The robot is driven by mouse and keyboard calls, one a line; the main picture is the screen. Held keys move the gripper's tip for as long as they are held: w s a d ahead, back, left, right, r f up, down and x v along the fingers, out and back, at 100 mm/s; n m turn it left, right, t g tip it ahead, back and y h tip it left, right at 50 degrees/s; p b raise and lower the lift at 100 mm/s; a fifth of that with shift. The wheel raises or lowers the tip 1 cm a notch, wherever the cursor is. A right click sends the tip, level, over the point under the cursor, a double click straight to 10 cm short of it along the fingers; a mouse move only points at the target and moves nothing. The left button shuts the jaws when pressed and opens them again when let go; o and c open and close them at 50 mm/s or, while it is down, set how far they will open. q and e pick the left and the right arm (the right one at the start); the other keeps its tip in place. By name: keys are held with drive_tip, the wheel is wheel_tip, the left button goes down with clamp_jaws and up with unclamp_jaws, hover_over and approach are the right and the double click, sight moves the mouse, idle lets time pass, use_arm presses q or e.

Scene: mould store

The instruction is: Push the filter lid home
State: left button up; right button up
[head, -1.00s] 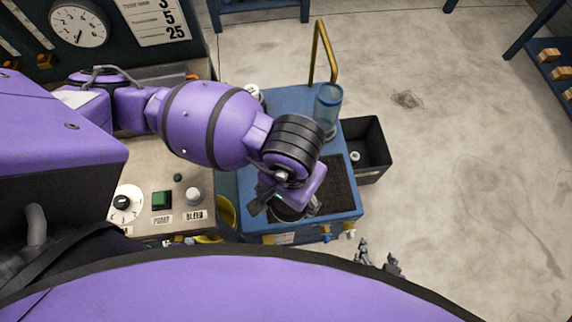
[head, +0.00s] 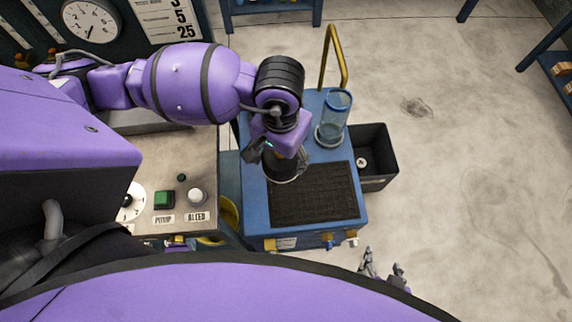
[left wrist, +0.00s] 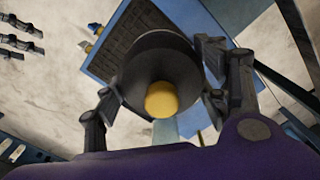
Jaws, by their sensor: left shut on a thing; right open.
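My left gripper (head: 276,160) is above the left part of the blue cart (head: 255,215). It is shut on a dark round lid (head: 290,168). In the left wrist view the lid (left wrist: 150,60) is a dark disc with a yellow knob (left wrist: 161,99), and the fingers (left wrist: 160,82) are on either side of it. A clear blue cylinder (head: 334,112), likely the filter bowl, stands upright at the cart's back right, apart from the lid. I cannot tell the gap beneath the lid. My right gripper (head: 382,265) is open and empty at the lower edge of the head view.
A dark ribbed mat (head: 315,195) covers the cart's front. A bent yellow handle (head: 328,55) rises at its back. A black bin (head: 375,165) stands to the right. A control panel (head: 150,180) with green button is on the left.

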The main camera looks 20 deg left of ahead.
use_arm(q)
drive_tip(key=w+a+n+b, duration=0.2)
drive_tip(key=w+a, duration=0.7)
drive_tip(key=w, duration=0.3)
drive_tip(key=w+a+n+b, duration=0.2)
drive_tip(key=w+a, duration=0.6)
drive_tip(key=w, duration=0.5)
wheel_tip(320, 180, down, 5)
drive_tip(key=b, duration=0.3)
drive_tip(key=shift+s+f, duration=0.1)
drive_tip(key=shift+f+b, duration=0.45)
drive_tip(key=shift+f, duration=0.4)
use_arm(e)
wheel_tip(320, 180, down, 8)
drive_tip(key=s, duration=0.2)
drive_tip(key=shift+s+f+g, duration=0.2)
drive_tip(key=shift+s+g, duration=0.1)
drive_tip(key=shift+g, duration=0.1)
drive_tip(key=shift+d, duration=0.1)
use_arm(q)
drive_tip(key=shift+b, duration=0.35)
use_arm(e)
drive_tip(key=shift+s+f, duration=0.15)
drive_tip(key=shift+f, duration=0.15)
drive_tip(key=shift+s+d, duration=0.1)
drive_tip(key=shift+s, duration=0.15)
